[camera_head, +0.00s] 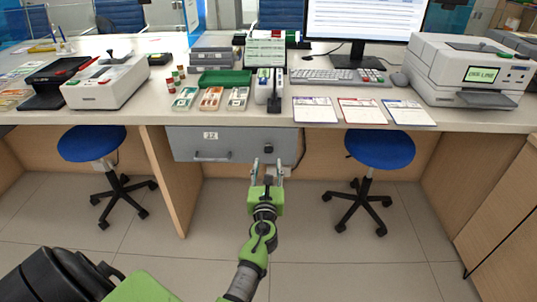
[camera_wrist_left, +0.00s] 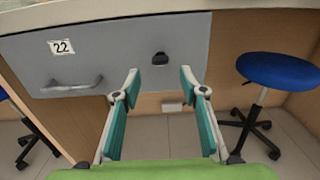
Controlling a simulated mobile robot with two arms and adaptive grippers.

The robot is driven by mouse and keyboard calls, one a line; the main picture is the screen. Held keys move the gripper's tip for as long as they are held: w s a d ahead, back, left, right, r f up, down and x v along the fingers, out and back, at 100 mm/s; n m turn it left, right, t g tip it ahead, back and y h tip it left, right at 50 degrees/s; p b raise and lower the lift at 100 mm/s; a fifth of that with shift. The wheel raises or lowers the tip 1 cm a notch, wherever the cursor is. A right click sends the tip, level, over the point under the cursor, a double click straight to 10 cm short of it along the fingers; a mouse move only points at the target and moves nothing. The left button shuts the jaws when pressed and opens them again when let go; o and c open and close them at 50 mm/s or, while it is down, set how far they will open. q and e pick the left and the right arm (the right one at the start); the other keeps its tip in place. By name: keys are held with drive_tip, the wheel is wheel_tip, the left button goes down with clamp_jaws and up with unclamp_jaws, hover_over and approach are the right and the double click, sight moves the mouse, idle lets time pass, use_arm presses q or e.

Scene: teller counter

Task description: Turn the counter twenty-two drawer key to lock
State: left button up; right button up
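The drawer (camera_head: 233,138) under the counter is grey and shut, with a white label reading 22 (camera_head: 211,135) and a bar handle (camera_head: 212,156) at its left. It also fills the upper part of the left wrist view (camera_wrist_left: 120,50). The key (camera_wrist_left: 160,58) is a small dark piece on the drawer front, right of the label; in the head view it shows as a small dark spot (camera_head: 268,153). My left gripper (camera_head: 268,165) is open and empty, just below and in front of the key, its fingers (camera_wrist_left: 157,82) apart and not touching it. My right gripper is not in view.
Blue stools (camera_head: 380,149) (camera_head: 91,143) stand on both sides of the drawer. A wooden panel (camera_head: 170,175) stands left of it. The counter (camera_head: 330,88) above carries trays, a keyboard, papers and a printer (camera_head: 455,70). The floor below is open.

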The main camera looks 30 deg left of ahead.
sight(268, 152)
use_arm(q)
drive_tip(key=b+x, duration=0.1)
drive_tip(key=x, duration=0.6)
drive_tip(key=shift+w, duration=0.25)
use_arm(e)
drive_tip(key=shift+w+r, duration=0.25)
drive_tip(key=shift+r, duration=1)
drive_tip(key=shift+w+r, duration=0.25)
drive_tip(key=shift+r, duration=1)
use_arm(q)
drive_tip(key=shift+a, duration=0.1)
drive_tip(key=c, duration=1.1)
